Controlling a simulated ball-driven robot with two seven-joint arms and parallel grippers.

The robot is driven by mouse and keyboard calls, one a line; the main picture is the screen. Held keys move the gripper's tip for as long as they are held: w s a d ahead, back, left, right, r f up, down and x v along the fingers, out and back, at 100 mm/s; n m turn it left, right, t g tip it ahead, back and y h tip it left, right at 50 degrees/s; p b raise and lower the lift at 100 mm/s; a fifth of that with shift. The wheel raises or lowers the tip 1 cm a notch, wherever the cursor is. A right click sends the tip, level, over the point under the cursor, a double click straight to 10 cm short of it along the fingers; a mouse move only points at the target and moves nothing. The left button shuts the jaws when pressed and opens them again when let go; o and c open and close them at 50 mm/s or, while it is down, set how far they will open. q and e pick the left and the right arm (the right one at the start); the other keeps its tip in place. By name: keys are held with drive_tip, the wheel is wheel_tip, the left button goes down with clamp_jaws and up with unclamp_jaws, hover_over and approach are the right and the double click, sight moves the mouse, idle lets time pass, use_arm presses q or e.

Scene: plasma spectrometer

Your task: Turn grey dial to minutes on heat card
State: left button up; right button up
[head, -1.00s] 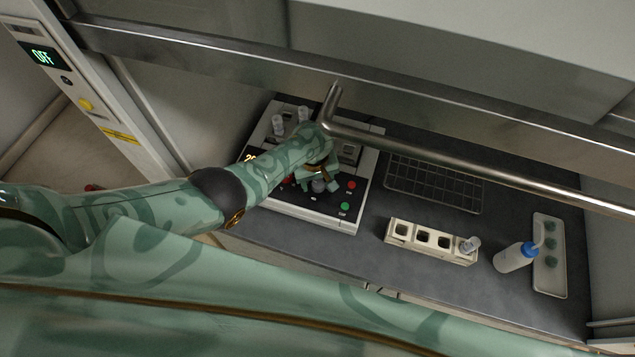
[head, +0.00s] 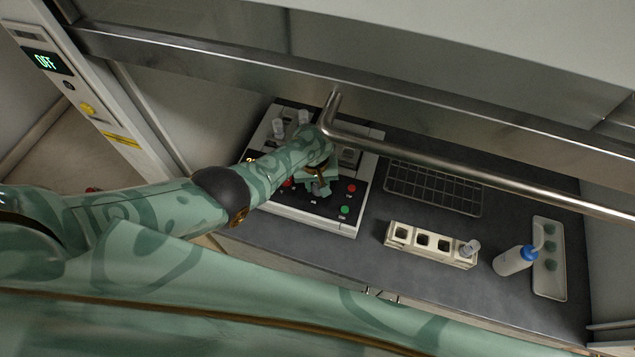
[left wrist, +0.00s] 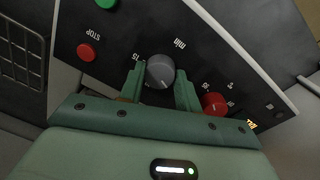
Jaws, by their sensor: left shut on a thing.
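My left gripper (left wrist: 160,80) is shut on the dial, one green finger on each side. In the head view my left gripper (head: 318,186) is over the front of the heating unit (head: 300,219), and my arm and fingers largely hide the dial. A red knob (left wrist: 214,103) is beside the right finger. The dial's exact setting is not readable. No heat card is recognisable. My right gripper is not in view.
A red STOP button (left wrist: 86,52) and a green button (left wrist: 106,3) are on the same panel. A metal bar (head: 480,170) crosses above the bench. A vial rack (head: 430,244), wash bottle (head: 513,260) and white tray (head: 549,280) stand to the right.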

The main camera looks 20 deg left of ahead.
use_arm(q)
drive_tip(key=m, duration=0.6)
drive_tip(key=shift+f, duration=0.1)
drive_tip(key=m, duration=0.7)
drive_tip(key=shift+d+g+b, duration=0.1)
drive_tip(key=shift+g+b, duration=0.2)
drive_tip(key=shift+g, duration=0.1)
drive_tip(key=shift+m, duration=0.3)
drive_tip(key=o, duration=1)
drive_tip(key=shift+c, duration=0.2)
